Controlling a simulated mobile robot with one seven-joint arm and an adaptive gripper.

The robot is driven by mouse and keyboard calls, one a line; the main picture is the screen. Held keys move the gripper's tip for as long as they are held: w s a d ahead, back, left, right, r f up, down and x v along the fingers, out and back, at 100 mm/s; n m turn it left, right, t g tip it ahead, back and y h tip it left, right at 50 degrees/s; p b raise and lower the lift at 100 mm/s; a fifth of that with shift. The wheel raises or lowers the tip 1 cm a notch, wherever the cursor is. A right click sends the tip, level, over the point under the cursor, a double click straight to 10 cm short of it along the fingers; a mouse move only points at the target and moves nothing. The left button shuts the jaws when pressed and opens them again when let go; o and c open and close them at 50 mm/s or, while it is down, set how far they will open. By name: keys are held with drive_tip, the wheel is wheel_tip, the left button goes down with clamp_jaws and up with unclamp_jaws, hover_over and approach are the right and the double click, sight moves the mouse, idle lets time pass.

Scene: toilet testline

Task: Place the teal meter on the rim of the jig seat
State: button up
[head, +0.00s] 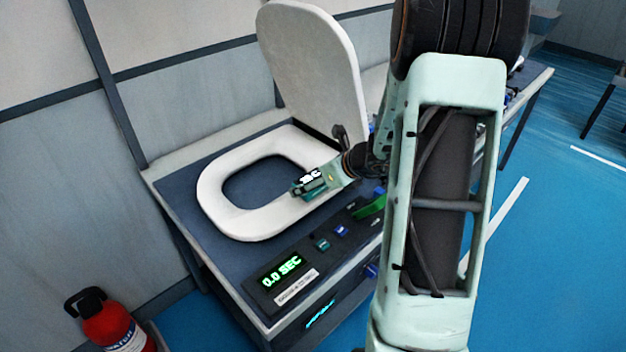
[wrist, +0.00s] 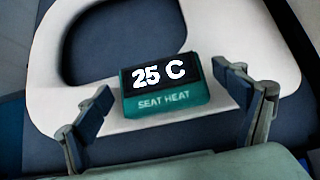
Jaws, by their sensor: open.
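The teal meter (wrist: 166,87) has a dark display reading "25 C" and the label "SEAT HEAT". It rests on the front rim of the white jig seat (wrist: 60,103). In the head view the meter (head: 309,184) sits on the right part of the seat ring (head: 228,212), partly covered by my wrist. My gripper (wrist: 165,122) is open, with one finger on each side of the meter and gaps between them and it. The gripper's fingers are hard to make out in the head view.
The white lid (head: 312,75) stands raised behind the seat. A control panel with a "0.0 SEC" display (head: 282,270), buttons and a green part (head: 370,206) lies in front of the seat. A red extinguisher (head: 112,325) stands at the lower left.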

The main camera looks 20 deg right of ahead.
drive_tip(key=p+v, duration=0.2)
drive_tip(key=v, duration=0.9)
drive_tip(key=shift+s+r, duration=0.2)
drive_tip(key=shift+s, duration=0.1)
